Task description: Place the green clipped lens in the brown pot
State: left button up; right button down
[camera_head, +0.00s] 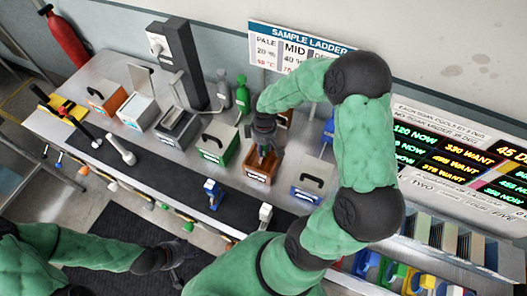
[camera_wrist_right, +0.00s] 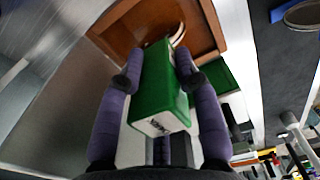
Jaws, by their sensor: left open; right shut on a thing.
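In the right wrist view, my right gripper (camera_wrist_right: 156,80) is shut on the green clipped lens (camera_wrist_right: 160,85), a green block with a pale labelled end. The brown pot (camera_wrist_right: 205,22) lies just beyond the fingertips, and the block's far end overlaps its opening in the picture. I cannot tell how deep it is inside. In the head view, my right gripper (camera_head: 264,150) points down over the brown pot (camera_head: 258,178), and the lens is hidden there. My left gripper (camera_head: 184,264) is open and empty, low at the left, away from the bench.
A blue item (camera_head: 212,193) and a white item (camera_head: 265,214) stand on the dark strip in front. A green bottle (camera_head: 242,93) stands behind.

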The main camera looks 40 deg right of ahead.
notch_tip(320, 180, down, 3)
jog(key=shift+s+r, duration=0.1)
jog(key=shift+r, duration=0.1)
jog(key=shift+f, duration=0.35)
jog(key=shift+f+b, duration=0.25)
jog(key=shift+b, duration=0.15)
jog(key=c, duration=0.9)
grip_release()
jog(key=shift+r, duration=0.1)
jog(key=shift+o, duration=0.2)
